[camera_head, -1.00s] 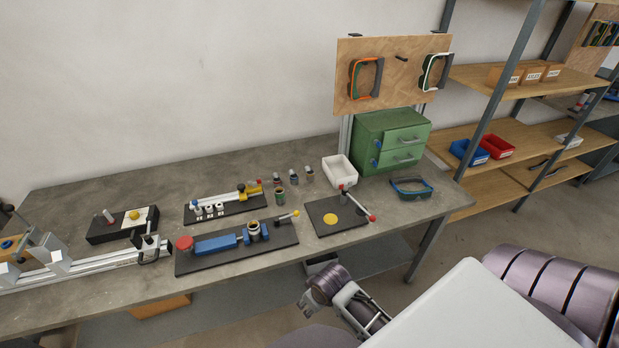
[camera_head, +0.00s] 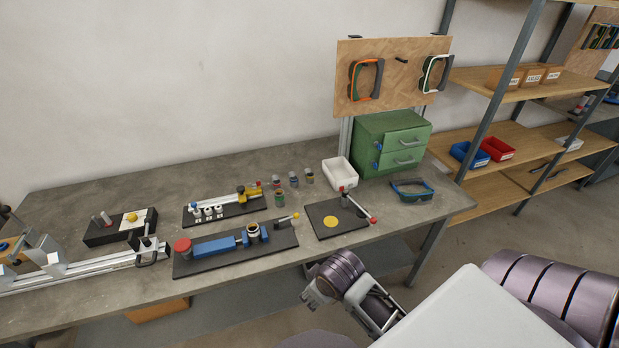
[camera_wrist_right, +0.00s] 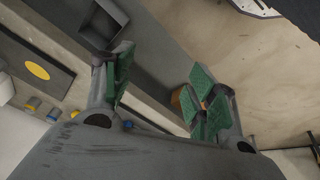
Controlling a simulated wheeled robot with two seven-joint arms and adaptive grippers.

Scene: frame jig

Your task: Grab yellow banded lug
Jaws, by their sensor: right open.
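Several small lugs stand on the bench near the white box. The one on the right (camera_head: 309,177) has a tan or yellowish band, though it is too small to be sure. A grey one (camera_head: 294,180), another grey one (camera_head: 276,181) and a green one (camera_head: 280,198) stand close by. In the right wrist view, a yellowish lug (camera_wrist_right: 32,103) and a bluish one (camera_wrist_right: 53,115) show at the left. My right gripper (camera_head: 311,294) is open and empty in front of the bench edge, well short of the lugs. Its green-padded fingers (camera_wrist_right: 160,92) are apart in the wrist view. My left gripper is out of view.
A black plate with a yellow disc (camera_head: 331,221) and red-tipped lever lies near the front edge. A blue clamp fixture (camera_head: 214,247) is left of it.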

